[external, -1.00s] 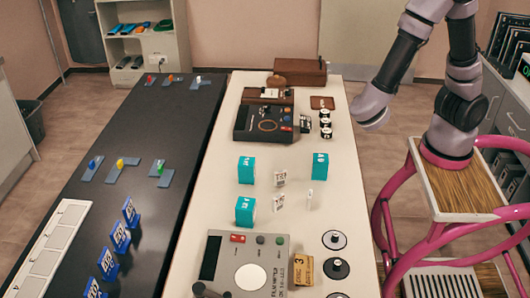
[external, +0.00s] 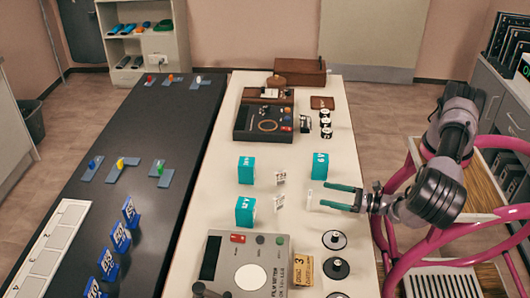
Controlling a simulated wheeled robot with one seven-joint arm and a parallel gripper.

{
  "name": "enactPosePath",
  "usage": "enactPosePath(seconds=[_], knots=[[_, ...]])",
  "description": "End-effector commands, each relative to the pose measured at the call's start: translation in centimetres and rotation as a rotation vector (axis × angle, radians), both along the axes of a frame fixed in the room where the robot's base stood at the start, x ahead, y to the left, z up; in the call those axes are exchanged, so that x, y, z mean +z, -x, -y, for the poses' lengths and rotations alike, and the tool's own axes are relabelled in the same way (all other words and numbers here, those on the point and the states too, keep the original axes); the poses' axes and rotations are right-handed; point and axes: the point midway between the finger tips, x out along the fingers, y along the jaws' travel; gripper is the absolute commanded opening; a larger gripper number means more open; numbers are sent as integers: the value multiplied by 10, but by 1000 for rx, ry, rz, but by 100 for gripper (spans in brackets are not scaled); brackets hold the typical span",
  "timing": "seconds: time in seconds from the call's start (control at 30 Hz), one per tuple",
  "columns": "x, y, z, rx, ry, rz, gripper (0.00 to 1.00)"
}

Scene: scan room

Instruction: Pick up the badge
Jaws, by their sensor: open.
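Small white upright badges with dark markings stand on the white table. One badge (external: 280,178) and another badge (external: 279,201) stand left of my gripper, between the teal boxes. A third, slim white badge (external: 310,199) stands edge-on, just off my fingertips. My gripper (external: 323,195) is open and low over the table's right side, its two green fingers pointing left. Nothing shows between the fingers. I cannot tell exactly how far the tips are from the slim badge.
Teal boxes stand close by: one (external: 320,166) just beyond my fingers, two more (external: 246,170) (external: 245,211) farther left. A grey meter (external: 215,262) and black round knobs (external: 334,240) lie nearer the camera. A dark device (external: 265,122) is farther back.

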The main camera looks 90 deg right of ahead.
Motion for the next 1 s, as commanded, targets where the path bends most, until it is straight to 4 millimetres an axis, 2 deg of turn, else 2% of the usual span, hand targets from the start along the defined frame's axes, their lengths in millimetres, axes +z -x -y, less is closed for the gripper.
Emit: enactPosePath(seconds=[0.03, 0.17, 0.53, 0.87, 0.9, 0.97, 1.0], knots=[[-8, 3, -2, 34, 16, -16, 92], [-18, 4, -4, 76, 30, -38, 92], [-18, -38, 0, 77, 27, -37, 92], [-19, -44, 1, 78, 28, -39, 92], [-19, -44, 1, 78, 28, -39, 85], [-19, -44, 1, 78, 28, -39, 62], [-19, -44, 1, 78, 28, -39, 47]])
